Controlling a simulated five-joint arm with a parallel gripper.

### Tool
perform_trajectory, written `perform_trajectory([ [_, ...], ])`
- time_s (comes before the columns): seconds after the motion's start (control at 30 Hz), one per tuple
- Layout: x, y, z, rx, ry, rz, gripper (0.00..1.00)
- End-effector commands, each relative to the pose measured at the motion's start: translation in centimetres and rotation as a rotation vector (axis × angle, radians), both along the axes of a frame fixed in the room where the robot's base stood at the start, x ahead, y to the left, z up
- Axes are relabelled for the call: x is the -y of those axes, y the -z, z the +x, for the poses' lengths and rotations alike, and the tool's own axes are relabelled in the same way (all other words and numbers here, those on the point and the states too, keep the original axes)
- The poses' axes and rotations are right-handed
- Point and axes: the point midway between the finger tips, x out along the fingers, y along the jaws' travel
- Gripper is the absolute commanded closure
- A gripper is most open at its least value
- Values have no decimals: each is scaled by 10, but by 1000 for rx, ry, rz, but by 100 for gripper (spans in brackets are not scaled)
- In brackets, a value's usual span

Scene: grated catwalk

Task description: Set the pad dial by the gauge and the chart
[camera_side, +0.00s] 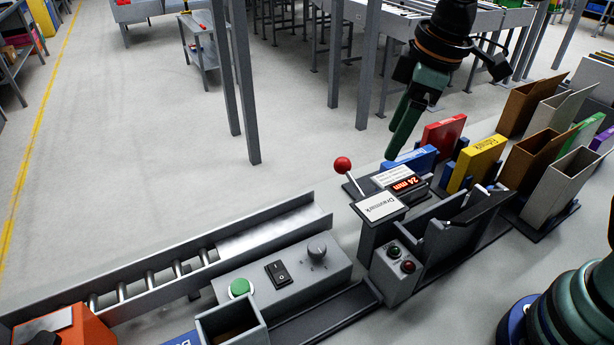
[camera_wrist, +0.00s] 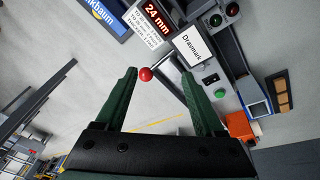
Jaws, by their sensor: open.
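The gauge display (camera_side: 404,184) glows red and reads 24 mm; it also shows in the wrist view (camera_wrist: 157,18). The chart (camera_side: 390,174) is a small white card beside it; its lines of print (camera_wrist: 148,42) are too small to read surely. My gripper (camera_side: 398,152) is open and empty above the gauge, up and right of the dial. Its fingers (camera_wrist: 160,72) spread in the wrist view.
A red-ball lever (camera_side: 342,165) stands near the gauge, between my fingers in the wrist view. A Dravmark card (camera_side: 380,206) is in front. A green button (camera_side: 240,288) shares the dial's box. A roller track (camera_side: 180,270) runs behind. Coloured binders (camera_side: 478,160) stand right.

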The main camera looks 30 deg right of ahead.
Motion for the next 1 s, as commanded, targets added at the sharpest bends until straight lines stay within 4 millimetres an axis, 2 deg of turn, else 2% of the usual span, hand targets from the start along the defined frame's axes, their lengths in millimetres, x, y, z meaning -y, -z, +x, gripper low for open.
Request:
perform_trajectory([
  [0.03, -19, 7, 4, -33, -102, -25, 29],
  [0.2, -76, 29, 9, -112, -431, -97, 29],
  [0.3, -102, 42, 8, -148, -586, -128, 29],
  [0.4, -121, 52, 5, -173, -695, -148, 29],
  [0.53, -132, 59, 3, -189, -763, -161, 29],
  [0.73, -133, 75, 3, -194, -774, -163, 29],
  [1.0, -132, 126, 2, -195, -771, -163, 29],
])
